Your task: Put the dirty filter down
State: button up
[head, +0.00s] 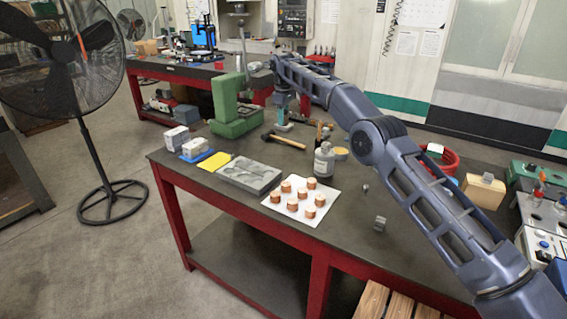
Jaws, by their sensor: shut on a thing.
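My arm reaches across the workbench from the lower right, and its end hangs down beside the green machine (235,112). My gripper (283,108) is small at this distance, above the back part of the bench. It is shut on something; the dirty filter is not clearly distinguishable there. A small teal-grey piece shows just under the gripper, and I cannot tell whether it is held or stands on the bench. The workbench (340,222) has a dark top and red legs.
A hammer (285,140), grey bottle (324,160), grey mould block (248,176), yellow pad (215,162) and white sheet (275,203) with several copper-coloured pieces lie nearby. A red ring-shaped container (447,160) stands at right. A fan (92,150) stands left.

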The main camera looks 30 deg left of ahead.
aim_at(283, 164)
notch_tip(283, 164, down, 19)
jog(key=shift+f, duration=0.2)
dwell(0.5)
jog(key=shift+f, duration=0.1)
jog(key=o, duration=1)
jog(key=shift+c, duration=0.2)
notch_tip(283, 164, up, 12)
jog(key=shift+r, duration=0.2)
